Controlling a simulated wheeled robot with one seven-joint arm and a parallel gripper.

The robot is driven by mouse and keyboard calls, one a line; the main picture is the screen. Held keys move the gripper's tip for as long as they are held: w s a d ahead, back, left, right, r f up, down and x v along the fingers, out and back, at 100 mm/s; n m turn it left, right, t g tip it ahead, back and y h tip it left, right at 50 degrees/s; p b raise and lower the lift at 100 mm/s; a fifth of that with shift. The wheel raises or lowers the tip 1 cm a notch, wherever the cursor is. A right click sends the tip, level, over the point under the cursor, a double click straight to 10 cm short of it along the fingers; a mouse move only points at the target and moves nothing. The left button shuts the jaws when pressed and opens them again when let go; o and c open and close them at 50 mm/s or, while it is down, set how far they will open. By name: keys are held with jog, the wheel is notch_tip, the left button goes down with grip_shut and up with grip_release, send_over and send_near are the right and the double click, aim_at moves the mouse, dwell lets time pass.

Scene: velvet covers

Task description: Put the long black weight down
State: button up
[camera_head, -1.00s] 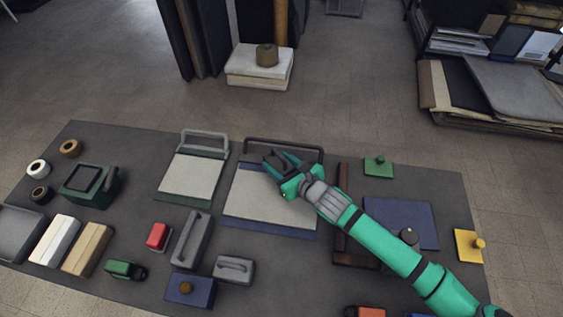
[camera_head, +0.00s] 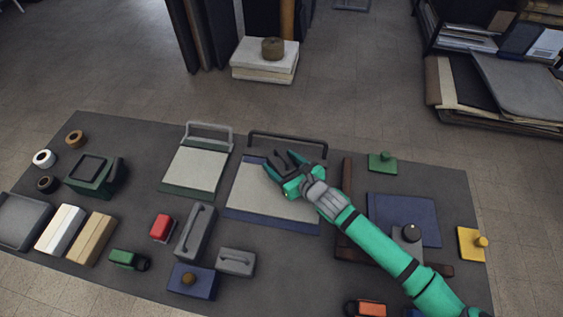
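A long black weight (camera_head: 281,161) with a raised handle is between the green fingers of my gripper (camera_head: 284,168). The gripper looks shut on it. The weight is over the back part of a pale sheet on a blue board (camera_head: 240,216). I cannot tell whether it touches the sheet or is a little above it. The fingers and wrist hide part of the weight and the right part of the sheet.
A black bar handle (camera_head: 287,139) runs along the board's back edge. A green board (camera_head: 196,170) with a pale sheet lies left, a brown square frame (camera_head: 346,190) right. Grey handled weights (camera_head: 195,232) lie in front. The sheet's front left is bare.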

jog(key=shift+s+d+r, duration=0.3)
jog(key=v, duration=1)
jog(key=shift+s+d, duration=0.1)
jog(key=shift+s, duration=0.2)
jog(key=shift+s+d+r, duration=0.1)
jog(key=shift+s+d, duration=0.05)
jog(key=shift+s, duration=0.05)
